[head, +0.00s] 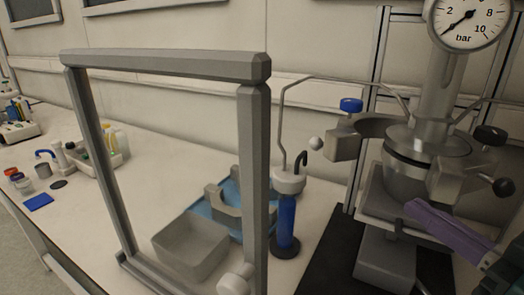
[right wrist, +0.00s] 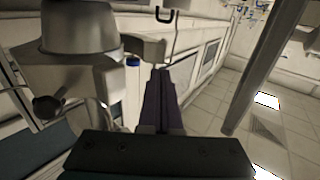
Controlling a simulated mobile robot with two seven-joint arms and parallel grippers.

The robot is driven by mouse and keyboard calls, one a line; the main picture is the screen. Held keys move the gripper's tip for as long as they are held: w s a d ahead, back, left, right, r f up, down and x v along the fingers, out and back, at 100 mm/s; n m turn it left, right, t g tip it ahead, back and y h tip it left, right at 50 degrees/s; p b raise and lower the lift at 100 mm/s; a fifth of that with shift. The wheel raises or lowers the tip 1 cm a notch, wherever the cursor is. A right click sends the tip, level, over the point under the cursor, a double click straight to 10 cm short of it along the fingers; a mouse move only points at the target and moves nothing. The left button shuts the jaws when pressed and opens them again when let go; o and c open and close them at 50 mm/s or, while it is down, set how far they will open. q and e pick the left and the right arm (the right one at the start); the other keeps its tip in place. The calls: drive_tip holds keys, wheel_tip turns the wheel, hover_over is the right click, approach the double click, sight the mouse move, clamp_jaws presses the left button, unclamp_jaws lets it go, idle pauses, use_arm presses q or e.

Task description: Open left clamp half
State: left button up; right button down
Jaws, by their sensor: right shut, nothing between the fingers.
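The pressure reactor's steel vessel (head: 405,182) stands at the right of the head view, under its lid. The left clamp half (head: 343,145) is a grey block with a pale ball and a dark curved band. It juts out to the left of the vessel and appears swung away from it. The right clamp half (head: 449,181) sits at the vessel's right side, with black knobs. My right gripper (head: 410,207) has purple fingers, shut and empty, in front of the vessel below the right clamp half. It also shows in the right wrist view (right wrist: 160,74). My left gripper is out of view.
A pressure gauge (head: 467,17) tops the reactor. A grey frame (head: 254,180) stands left of it, by a grey bin (head: 190,247) and a blue cylinder (head: 286,221). Thin bent tubes run beside the reactor. The bench's left part has bare room.

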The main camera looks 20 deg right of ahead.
approach(323, 153)
drive_tip(key=w, duration=0.2)
drive_tip(key=w+d, duration=0.1)
drive_tip(key=shift+w+b, duration=0.35)
drive_tip(key=shift+w, duration=0.05)
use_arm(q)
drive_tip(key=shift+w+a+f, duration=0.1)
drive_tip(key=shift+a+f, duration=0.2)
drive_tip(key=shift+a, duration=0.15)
use_arm(e)
drive_tip(key=shift+w+r, duration=0.1)
